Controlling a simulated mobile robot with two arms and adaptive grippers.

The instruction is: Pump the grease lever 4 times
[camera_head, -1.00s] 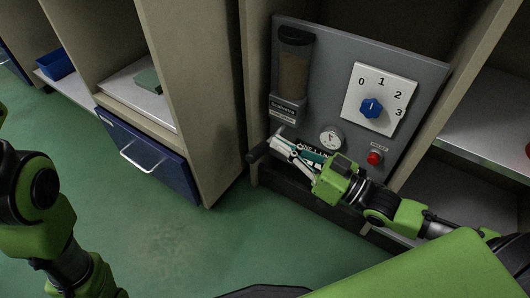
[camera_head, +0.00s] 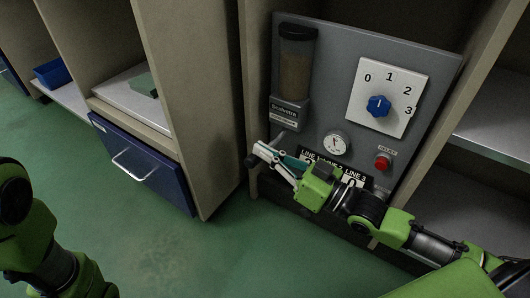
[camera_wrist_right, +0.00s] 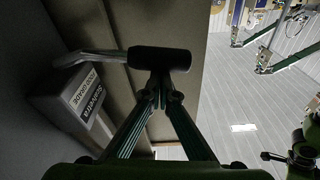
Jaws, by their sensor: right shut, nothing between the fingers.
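The grease lever (camera_head: 250,161) sticks out below the grease reservoir (camera_head: 295,75), a metal rod with a black grip. In the right wrist view the lever's black grip (camera_wrist_right: 160,59) lies across, just beyond my fingertips. My right gripper (camera_head: 262,153) is shut and empty, its tips at the lever's grip; it also shows in the right wrist view (camera_wrist_right: 160,88). I cannot tell whether the tips touch the grip. Part of the lever is hidden behind the fingers in the head view. My left arm shows at the lower left, its gripper out of view.
The grey panel (camera_head: 330,70) carries a blue knob (camera_head: 378,105) on a numbered plate, a gauge (camera_head: 337,144), a red button (camera_head: 383,161) and line labels. Cabinet walls flank the panel. A blue drawer (camera_head: 145,160) stands at left; the green floor in front is open.

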